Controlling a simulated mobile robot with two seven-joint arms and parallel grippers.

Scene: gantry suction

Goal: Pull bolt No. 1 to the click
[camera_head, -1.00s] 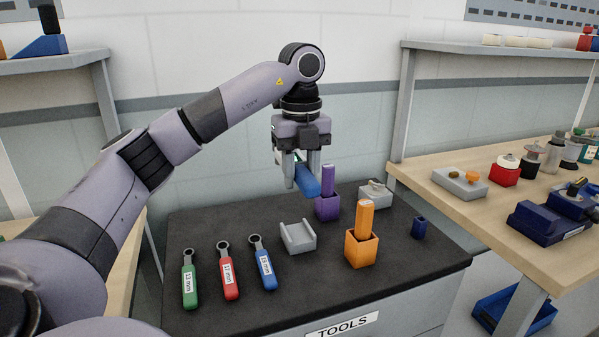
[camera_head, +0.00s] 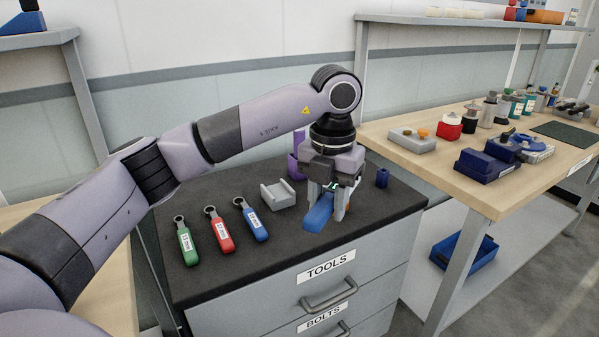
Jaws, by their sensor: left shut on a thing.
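My left gripper (camera_head: 331,200) is shut on a blue tool (camera_head: 319,213), which slopes down toward the front of the dark cabinet top. The gripper is over the right part of the cabinet top, in front of the purple holder. I cannot tell whether the tool touches the surface. No bolt marked No. 1 can be made out; a drawer below bears a "BOLTS" label (camera_head: 324,318). My right gripper is not in view.
A wooden bench (camera_head: 470,190) stands right.

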